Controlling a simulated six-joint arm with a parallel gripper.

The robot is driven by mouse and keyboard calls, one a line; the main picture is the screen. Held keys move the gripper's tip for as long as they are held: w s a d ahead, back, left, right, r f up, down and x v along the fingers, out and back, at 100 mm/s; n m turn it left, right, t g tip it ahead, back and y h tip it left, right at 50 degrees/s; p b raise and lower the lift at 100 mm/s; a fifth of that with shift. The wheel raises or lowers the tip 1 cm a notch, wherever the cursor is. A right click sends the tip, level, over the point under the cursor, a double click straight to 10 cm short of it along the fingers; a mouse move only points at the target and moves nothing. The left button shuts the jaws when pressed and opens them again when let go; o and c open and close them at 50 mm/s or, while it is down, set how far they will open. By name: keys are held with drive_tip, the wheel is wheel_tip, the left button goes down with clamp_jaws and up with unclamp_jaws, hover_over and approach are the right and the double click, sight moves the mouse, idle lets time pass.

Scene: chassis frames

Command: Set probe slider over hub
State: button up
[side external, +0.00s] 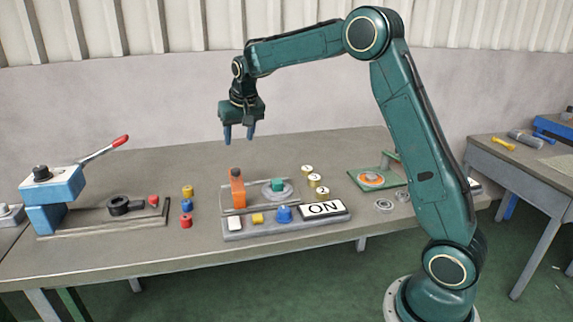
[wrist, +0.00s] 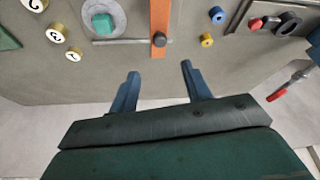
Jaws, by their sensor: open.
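The orange probe slider (side external: 238,194) with a dark knob on top stands at the left end of a low grey fixture. In the wrist view the slider (wrist: 160,18) lies across a thin grey rail, its dark knob near my fingers. The hub, a teal block (side external: 278,185) on a round grey disc, is right of the slider and apart from it. In the wrist view the hub (wrist: 102,23) shows to the slider's left. My gripper (side external: 239,134) is open and empty, high above the slider with blue fingers pointing down. Its fingers (wrist: 160,70) also show in the wrist view.
A panel with buttons and an ON sign (side external: 323,208) lies in front of the fixture. Numbered yellow-rimmed discs (side external: 315,180) stand to the right. Coloured cylinders (side external: 187,205) and a blue lever press (side external: 53,195) are to the left. The bench behind the fixture is clear.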

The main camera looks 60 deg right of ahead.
sight(236, 170)
drive_tip(key=x, duration=1.3)
drive_tip(key=shift+w+d+f, duration=0.1)
drive_tip(key=shift+w+f, duration=0.05)
clamp_jaws()
